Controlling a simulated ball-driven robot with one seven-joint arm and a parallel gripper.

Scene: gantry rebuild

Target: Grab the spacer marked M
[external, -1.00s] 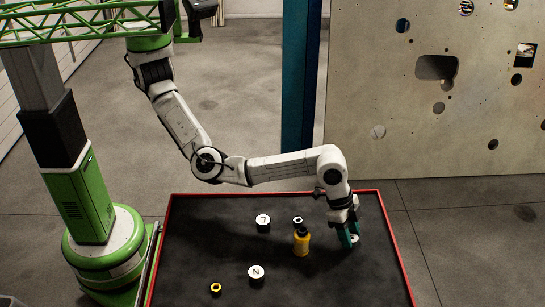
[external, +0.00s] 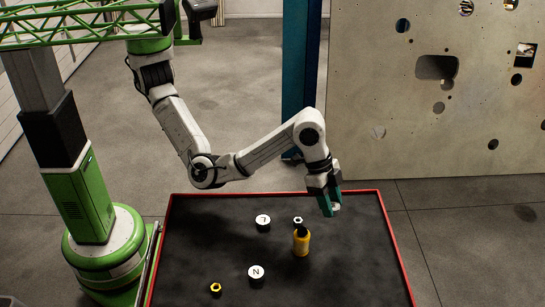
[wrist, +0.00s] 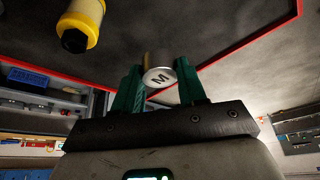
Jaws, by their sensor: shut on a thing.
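The spacer marked M (wrist: 159,76) is a short round piece with a white top and a dark letter M, seen in the wrist view between the green fingers. My gripper (external: 332,208) is shut on it and holds it above the right back part of the table. In the external view the spacer (external: 336,208) shows only as a small pale patch at the fingertips. Its letter cannot be read there.
On the dark red-edged table (external: 350,270) stand spacer L (external: 263,220), spacer N (external: 256,272), a yellow bottle with a black top (external: 301,243), a small white-topped nut (external: 298,220) and a yellow nut (external: 216,288). The table's right front is clear.

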